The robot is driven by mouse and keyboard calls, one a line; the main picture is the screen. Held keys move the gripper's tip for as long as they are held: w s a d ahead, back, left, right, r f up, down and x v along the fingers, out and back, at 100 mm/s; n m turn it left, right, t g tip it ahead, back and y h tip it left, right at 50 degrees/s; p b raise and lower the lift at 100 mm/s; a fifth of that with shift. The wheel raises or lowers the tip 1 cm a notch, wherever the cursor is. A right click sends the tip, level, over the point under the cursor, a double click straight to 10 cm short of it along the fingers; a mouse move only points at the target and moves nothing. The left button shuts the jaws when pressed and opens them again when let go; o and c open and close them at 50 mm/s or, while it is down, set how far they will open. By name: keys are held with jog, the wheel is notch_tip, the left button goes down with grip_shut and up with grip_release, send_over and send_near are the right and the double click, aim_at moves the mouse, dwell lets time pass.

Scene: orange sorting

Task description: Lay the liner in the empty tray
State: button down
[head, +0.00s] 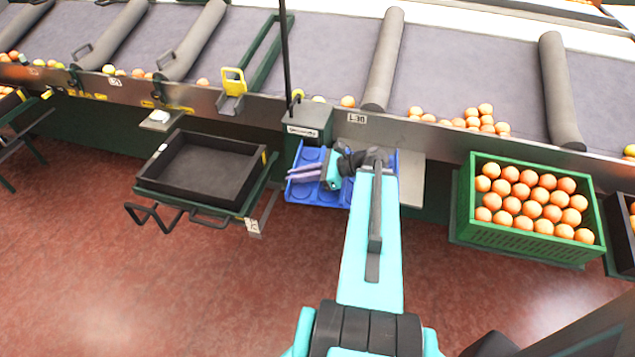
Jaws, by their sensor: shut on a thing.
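The blue liner (308,156) has round pockets and lies at the shelf under the conveyor, in the middle of the view. My gripper (292,174) reaches over it from the right, with its fingers shut on the liner. My arm and wrist hide the liner's middle and part of its right side. I cannot tell whether the liner is raised or whether more liners lie under it. The empty tray (160,176) is black and shallow, and sits on a stand to the left of the liner. Nothing lies in it.
A green crate (520,237) full of oranges stands at the right, with a dark crate (622,218) beyond it. A grey box on a post (307,122) stands just behind the liner. Belts with oranges (480,118) run along the back. The red floor (180,290) in front is clear.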

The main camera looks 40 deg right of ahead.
jog(key=w+a+r+n+y, duration=0.1)
jog(key=w+a+r, duration=0.2)
jog(key=a, duration=0.6)
jog(key=w+a+r+n+g+y, duration=0.1)
jog(key=w+a+r, duration=0.3)
jog(key=a, duration=0.5)
jog(key=w+a+r+n+g, duration=0.1)
jog(key=w+a+r, duration=0.3)
jog(key=w+a, duration=0.3)
jog(key=shift+a+r+y, duration=0.25)
jog(key=shift+a+y, duration=0.15)
jog(key=shift+a, duration=0.8)
jog(key=shift+g, duration=0.3)
